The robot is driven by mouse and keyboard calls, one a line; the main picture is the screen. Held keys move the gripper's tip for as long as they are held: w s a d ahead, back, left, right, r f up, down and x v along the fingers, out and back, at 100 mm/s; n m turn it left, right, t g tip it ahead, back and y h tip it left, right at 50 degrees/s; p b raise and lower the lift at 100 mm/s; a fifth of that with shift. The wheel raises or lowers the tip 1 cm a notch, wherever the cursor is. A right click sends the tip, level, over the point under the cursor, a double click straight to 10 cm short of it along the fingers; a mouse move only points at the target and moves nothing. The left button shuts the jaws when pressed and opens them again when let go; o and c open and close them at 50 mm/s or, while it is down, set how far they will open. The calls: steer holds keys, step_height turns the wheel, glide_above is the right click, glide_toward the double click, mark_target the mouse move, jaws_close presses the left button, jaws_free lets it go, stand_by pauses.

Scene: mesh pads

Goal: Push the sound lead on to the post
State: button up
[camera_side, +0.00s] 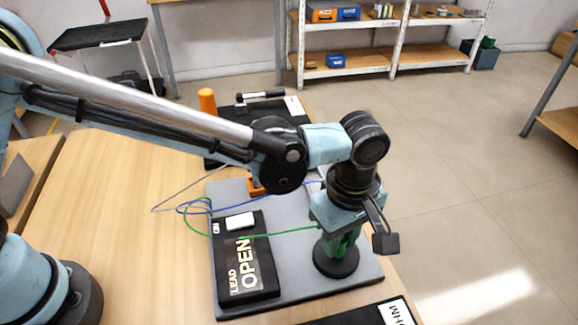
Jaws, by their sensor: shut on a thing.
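My gripper (340,248) points down at the right side of the grey board (200,290), shut on the end of the green lead (285,232). The lead runs left from the gripper across the black box. The gripper is over a round black base (336,268); the post itself is hidden by the gripper. I cannot tell whether the lead's end is on the post. A blue lead (228,209) and a grey lead (178,199) loop at the board's left; their far ends are partly hidden behind my arm. The black box (262,285) reads "LEAD OPEN".
A white block (240,221) is at the far end of the box. An orange part (256,186) shows below my arm. Behind are a black mat with a tool (260,96) and an orange cylinder (207,100). A labelled black panel (385,313) is at the front right. Table at left is clear.

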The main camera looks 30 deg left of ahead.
steer(key=shift+f, duration=0.1)
steer(key=o, duration=0.9)
